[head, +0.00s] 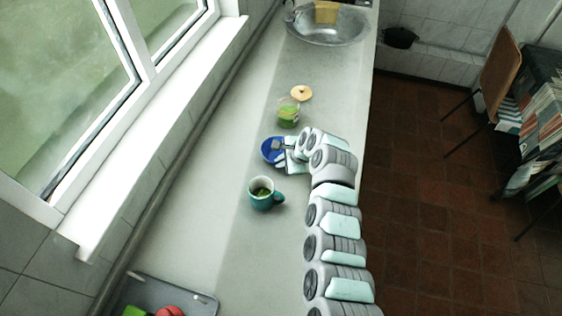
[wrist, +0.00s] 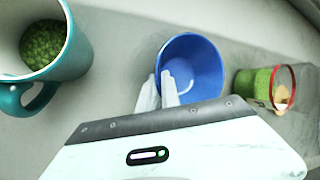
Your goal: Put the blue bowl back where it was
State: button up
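The blue bowl (head: 267,154) is in the middle of the counter in the head view, at the left of my gripper (head: 282,146). In the wrist view the blue bowl (wrist: 200,65) faces the camera with its inside showing. My gripper's pale fingers (wrist: 158,92) are close together at its lower left rim, one inside the wall and one outside. They look shut on the rim. The lower part of the bowl is hidden behind my gripper. I cannot tell whether the bowl touches the counter.
A teal mug (head: 262,196) with green contents stands on the near side of the bowl. A glass jar (head: 288,113) with green contents stands beyond it, near a round tan lid (head: 301,93). A metal sink (head: 328,28) is at the far end, a grey tray (head: 200,304) at the near end.

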jog(key=o, duration=0.4)
jog(key=shift+c, duration=0.2)
jog(key=shift+s+d+r, duration=0.1)
jog(key=shift+d+r, duration=0.05)
jog(key=shift+r, duration=0.45)
jog(key=v, duration=1.1)
jog(key=shift+s, duration=0.15)
